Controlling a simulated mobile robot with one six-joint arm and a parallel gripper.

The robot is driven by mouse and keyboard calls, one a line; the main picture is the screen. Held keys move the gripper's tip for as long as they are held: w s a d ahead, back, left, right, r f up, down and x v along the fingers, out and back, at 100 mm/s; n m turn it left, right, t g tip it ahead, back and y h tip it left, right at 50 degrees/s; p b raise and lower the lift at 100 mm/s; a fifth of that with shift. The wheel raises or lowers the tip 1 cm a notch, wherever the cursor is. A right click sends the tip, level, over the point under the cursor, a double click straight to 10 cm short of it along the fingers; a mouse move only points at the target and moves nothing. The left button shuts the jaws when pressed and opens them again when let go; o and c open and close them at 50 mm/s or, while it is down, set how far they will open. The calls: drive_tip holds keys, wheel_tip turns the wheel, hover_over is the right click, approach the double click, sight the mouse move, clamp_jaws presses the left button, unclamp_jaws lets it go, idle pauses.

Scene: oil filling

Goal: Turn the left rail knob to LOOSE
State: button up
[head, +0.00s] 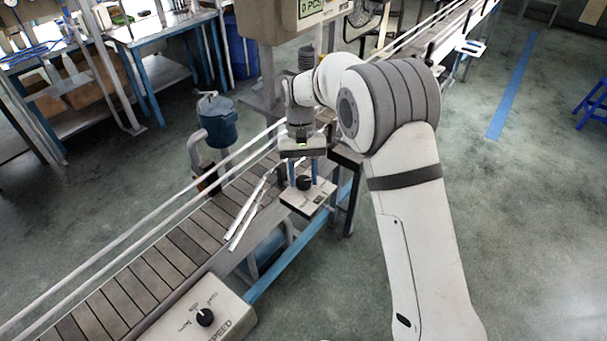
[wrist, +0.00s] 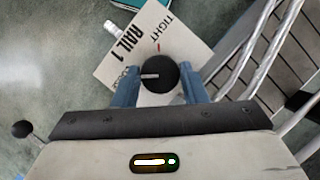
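The rail knob (wrist: 160,73) is black and round with a pale pointer line that points left in the wrist view. It sits on a white panel (wrist: 112,62) marked "RAIL 1" and "TIGHT", with a small red mark by "TIGHT"; another label by the left finger is partly hidden. My gripper (wrist: 160,87) is open, its blue fingers on either side of the knob with gaps visible. In the head view my gripper (head: 303,175) points down over the knob (head: 304,183) and its panel (head: 318,194). I cannot tell whether the fingertips reach knob height.
The conveyor (head: 150,275) with its guide rails runs diagonally past the panel. A "SPEED" box (head: 232,306) with a black knob stands nearer on the conveyor's side. A blue-topped pot (head: 217,128) stands behind the conveyor.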

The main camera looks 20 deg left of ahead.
drive_tip(key=o, duration=0.4)
drive_tip(key=shift+r, duration=0.1)
drive_tip(key=b+v, duration=0.1)
drive_tip(key=v, duration=0.6)
drive_tip(key=shift+w+r, duration=0.2)
drive_tip(key=shift+r, duration=0.05)
drive_tip(key=s+d+r+m+t+y, duration=0.1)
drive_tip(key=s+d+r, duration=0.2)
drive_tip(key=d, duration=0.4)
drive_tip(key=s+d+r+m+t, duration=0.1)
drive_tip(key=s+d+r, duration=0.15)
drive_tip(key=d, duration=0.35)
drive_tip(key=s+d+r+t+y, duration=0.1)
drive_tip(key=s+d+r, duration=0.1)
drive_tip(key=d+r, duration=0.35)
drive_tip(key=s+d+f+m+t, duration=0.1)
drive_tip(key=s+d+f+t, duration=0.1)
drive_tip(key=s+d, duration=0.4)
drive_tip(key=s+d+f+m+t, duration=0.1)
drive_tip(key=s+d+f+t, duration=0.1)
drive_tip(key=s+d, duration=0.5)
drive_tip(key=s+f, duration=0.1)
drive_tip(key=s, duration=0.2)
drive_tip(key=shift+d+m, duration=0.3)
